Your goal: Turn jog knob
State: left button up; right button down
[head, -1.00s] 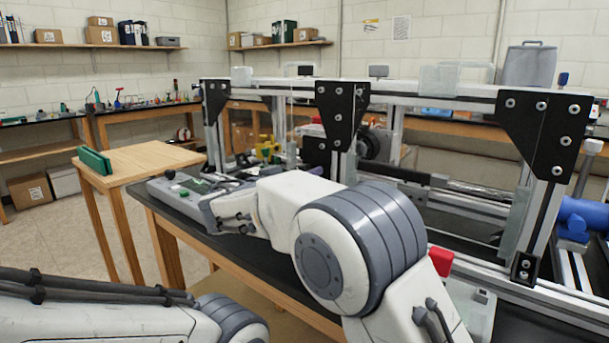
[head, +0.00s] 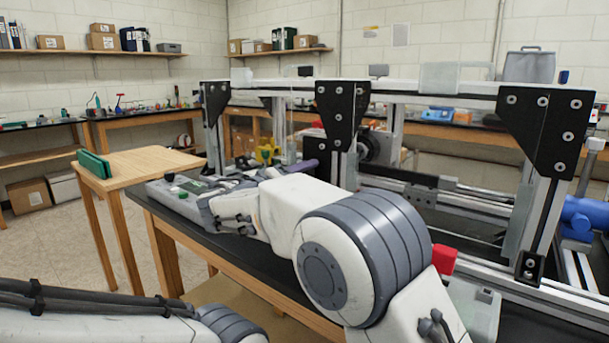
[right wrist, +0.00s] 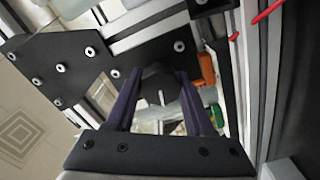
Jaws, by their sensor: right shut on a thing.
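In the right wrist view a dark round knob (right wrist: 160,82) with a pale mark on its face sits between the two purple fingers of my right gripper (right wrist: 157,75). The fingers are shut on it from both sides. In the head view my right arm reaches over the black bench, and a purple part of the right gripper (head: 304,167) shows behind the white link. The knob is hidden there. A grey control box (head: 172,192) with red and green buttons lies left of my right wrist. My left gripper is out of view.
An aluminium extrusion frame (head: 440,88) with black corner plates (head: 342,108) stands over the bench. A red block (head: 443,258) is beside my right arm. A wooden table (head: 150,160) holding a green item (head: 94,165) stands left, with open floor around it.

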jog(key=n+p, duration=0.1)
jog(key=n, duration=0.3)
jog(key=shift+p, duration=0.3)
jog(key=shift+n+p, duration=0.6)
jog(key=shift+n, duration=1.1)
jog(key=shift+f, duration=0.1)
jog(key=c, duration=0.6)
grip_release()
jog(key=shift+o, duration=0.2)
jog(key=shift+s+a, duration=0.1)
jog(key=v, duration=1)
